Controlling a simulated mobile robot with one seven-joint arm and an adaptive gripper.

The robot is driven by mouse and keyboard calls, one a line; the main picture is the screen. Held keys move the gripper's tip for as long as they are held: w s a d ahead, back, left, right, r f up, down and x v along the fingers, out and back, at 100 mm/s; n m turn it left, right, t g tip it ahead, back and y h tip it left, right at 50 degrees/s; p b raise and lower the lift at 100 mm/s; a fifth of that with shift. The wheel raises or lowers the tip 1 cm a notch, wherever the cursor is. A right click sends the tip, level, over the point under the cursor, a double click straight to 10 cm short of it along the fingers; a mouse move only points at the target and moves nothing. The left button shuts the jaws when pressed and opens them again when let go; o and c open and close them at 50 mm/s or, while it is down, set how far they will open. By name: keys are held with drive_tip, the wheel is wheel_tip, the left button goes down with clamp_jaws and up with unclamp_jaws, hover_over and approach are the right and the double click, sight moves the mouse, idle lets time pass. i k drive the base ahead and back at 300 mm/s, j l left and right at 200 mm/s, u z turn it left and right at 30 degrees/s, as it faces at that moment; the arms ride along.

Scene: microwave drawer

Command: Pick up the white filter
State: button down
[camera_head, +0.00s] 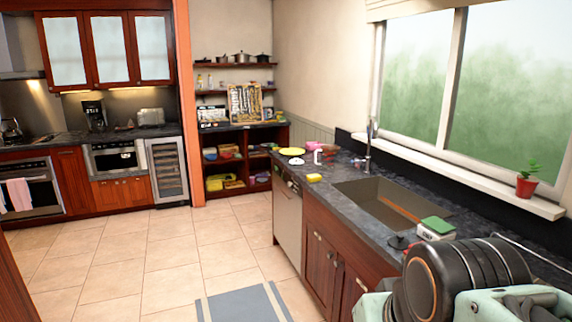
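I cannot pick out a white filter with certainty. A small white upright item (318,156) stands at the far end of the dark counter, beside a yellow plate (292,151). A low white box with a green top (435,229) sits on the counter at the sink's near edge. My arm fills the lower right corner with its dark round joint and pale green links. My gripper's fingers do not show, and part of the near counter is hidden behind the arm.
The sink (388,204) with a tall faucet (368,145) is set in the counter (335,178). A yellow sponge (314,178) lies near the counter's front edge. A potted plant (526,182) stands on the windowsill. The tiled floor (150,250) is open on the left, with a grey mat (243,305).

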sight(296, 162)
drive_tip(key=u, duration=0.55)
drive_tip(key=i+u, duration=0.1)
drive_tip(key=i, duration=1)
drive_tip(key=i+j+z, duration=0.1)
drive_tip(key=i, duration=2.25)
drive_tip(key=i+j+z, duration=0.25)
drive_tip(key=i, duration=0.9)
drive_tip(key=i+l+z, duration=0.1)
drive_tip(key=i+z, duration=0.25)
drive_tip(key=z, duration=0.15)
drive_tip(key=i+z, duration=0.8)
drive_tip(key=i, duration=0.1)
